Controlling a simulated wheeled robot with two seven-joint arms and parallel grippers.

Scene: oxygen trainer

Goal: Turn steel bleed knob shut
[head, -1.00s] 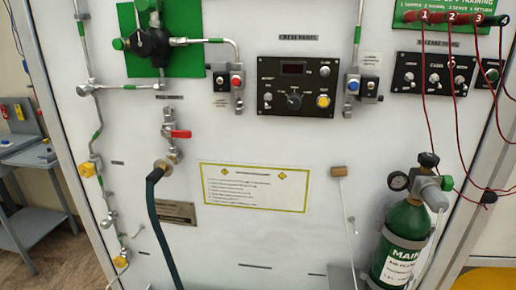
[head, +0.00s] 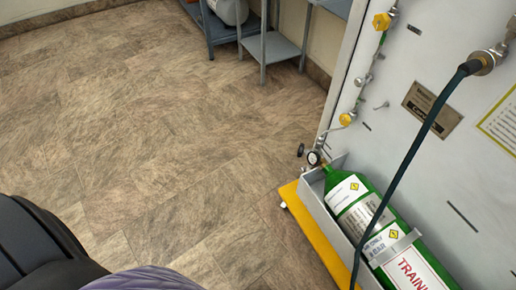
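The white trainer panel (head: 440,60) stands at the right of the head view. A thin pipe line runs down its left edge with small metal fittings (head: 363,81) and two yellow fittings, an upper one (head: 381,21) and a lower one (head: 345,119). A small steel stem with a rounded end (head: 381,105) sticks out of the panel just right of the line. It may be the steel bleed knob, but I cannot tell for sure, nor how far it is turned. Neither of my grippers is in view.
A green training cylinder (head: 405,262) lies in a grey cradle with a yellow base (head: 312,240) at the panel's foot. A dark hose (head: 415,150) hangs across the panel. A grey bench (head: 275,45) stands at the back. The floor (head: 150,130) to the left is clear.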

